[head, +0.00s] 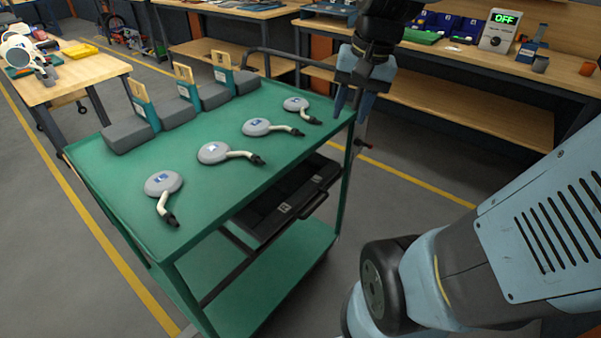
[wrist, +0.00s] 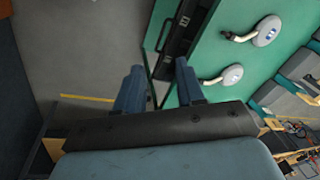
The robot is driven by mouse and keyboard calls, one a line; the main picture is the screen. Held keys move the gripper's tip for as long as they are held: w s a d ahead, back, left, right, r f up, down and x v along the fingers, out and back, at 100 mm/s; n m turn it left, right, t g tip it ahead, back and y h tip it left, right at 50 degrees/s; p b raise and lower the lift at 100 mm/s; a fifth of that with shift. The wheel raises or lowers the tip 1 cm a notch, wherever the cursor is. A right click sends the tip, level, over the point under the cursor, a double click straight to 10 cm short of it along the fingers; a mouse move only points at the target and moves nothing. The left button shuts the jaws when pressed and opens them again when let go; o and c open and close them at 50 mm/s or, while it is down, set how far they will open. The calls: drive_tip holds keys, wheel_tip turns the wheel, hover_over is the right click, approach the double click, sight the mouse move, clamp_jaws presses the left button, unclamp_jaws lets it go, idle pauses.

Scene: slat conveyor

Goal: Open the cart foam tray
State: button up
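The green cart (head: 205,190) stands in the middle of the head view. Under its top is a black foam tray (head: 290,200) with a dark bar handle (head: 313,205) on its front side.
Several grey discs with hoses (head: 213,153) lie on the cart top, with grey blocks and teal holders (head: 150,112) along its far edge. A cart post (head: 347,175) stands near my gripper. Workbenches (head: 470,95) stand behind. Floor right of the cart is clear.

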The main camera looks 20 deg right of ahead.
sight(318, 203)
drive_tip(key=w+d+f+m+g+y, duration=0.3)
drive_tip(key=w+f+m+y, duration=0.25)
drive_tip(key=f+m, duration=0.35)
drive_tip(key=w+d+f+m+g+y, duration=0.35)
drive_tip(key=w+f+m, duration=0.3)
drive_tip(key=f, duration=0.45)
drive_tip(key=d+f+m+t+y, duration=0.45)
drive_tip(key=f+m, duration=0.35)
drive_tip(key=f, duration=0.4)
drive_tip(key=d+f+m+t+y, duration=0.3)
drive_tip(key=f+m+y, duration=0.35)
drive_tip(key=f, duration=0.65)
drive_tip(key=w+a, duration=0.1)
drive_tip(key=a, duration=0.3)
drive_tip(key=a+r+m+h, duration=0.1)
drive_tip(key=a, duration=0.4)
drive_tip(key=w+a+r+h, duration=0.1)
drive_tip(key=a, duration=0.4)
drive_tip(key=shift+w+r, duration=0.1)
drive_tip(key=shift+w, duration=0.25)
drive_tip(key=shift+c, duration=0.4)
drive_tip(key=shift+m, duration=0.3)
clamp_jaws()
